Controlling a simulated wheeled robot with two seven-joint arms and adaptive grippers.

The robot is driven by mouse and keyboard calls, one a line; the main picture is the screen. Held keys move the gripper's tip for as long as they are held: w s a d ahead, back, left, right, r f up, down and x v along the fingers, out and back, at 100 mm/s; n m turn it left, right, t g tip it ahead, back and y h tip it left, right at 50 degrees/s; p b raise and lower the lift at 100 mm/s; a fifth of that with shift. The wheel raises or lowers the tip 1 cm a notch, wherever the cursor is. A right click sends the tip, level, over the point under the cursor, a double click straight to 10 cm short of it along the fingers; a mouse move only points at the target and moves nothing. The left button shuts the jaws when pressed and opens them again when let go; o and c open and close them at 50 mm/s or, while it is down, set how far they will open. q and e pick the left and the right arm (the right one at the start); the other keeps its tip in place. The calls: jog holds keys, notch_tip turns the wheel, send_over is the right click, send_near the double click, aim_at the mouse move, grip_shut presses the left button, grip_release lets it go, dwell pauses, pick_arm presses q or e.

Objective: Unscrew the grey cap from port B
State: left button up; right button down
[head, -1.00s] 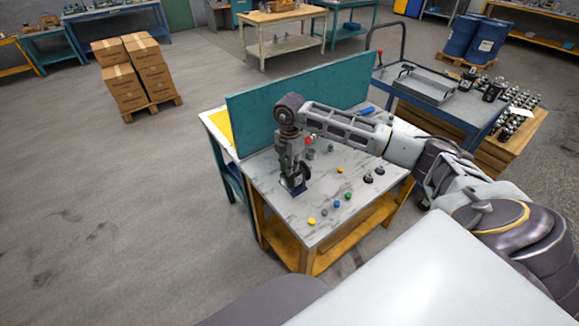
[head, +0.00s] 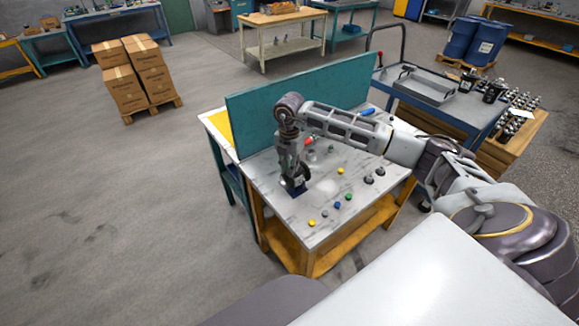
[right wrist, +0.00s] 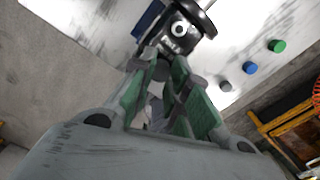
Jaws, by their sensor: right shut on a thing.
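The hydraulic motor (right wrist: 199,16) is a dark body with a pale ring and light markings, at the top of the right wrist view. In the head view the motor (head: 303,177) stands on a blue base (head: 294,189) at the table's left side, partly behind my gripper. My right gripper (head: 296,179) points down at it. In the right wrist view its green-sided fingers (right wrist: 163,68) are closed together against the motor's near side, on the grey cap (right wrist: 161,72), which is mostly hidden between the tips. I cannot read the port letter. My left gripper is not in view.
Loose yellow (head: 312,221), blue (head: 337,205) and green (head: 348,197) caps lie on the marble-topped table (head: 275,174). Two dark pieces (head: 374,175) lie farther right. A teal panel (head: 252,122) rises along the back edge. A cart with a tray (head: 428,88) stands behind right.

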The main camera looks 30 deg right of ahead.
jog(key=shift+n+b, duration=0.45)
jog(key=shift+n, duration=1.45)
jog(key=c, duration=1.6)
grip_release()
jog(key=shift+o, duration=0.2)
jog(key=shift+m+p, duration=0.75)
jog(key=shift+m, duration=1.85)
jog(key=shift+m+p, duration=0.8)
jog(key=shift+m, duration=1.8)
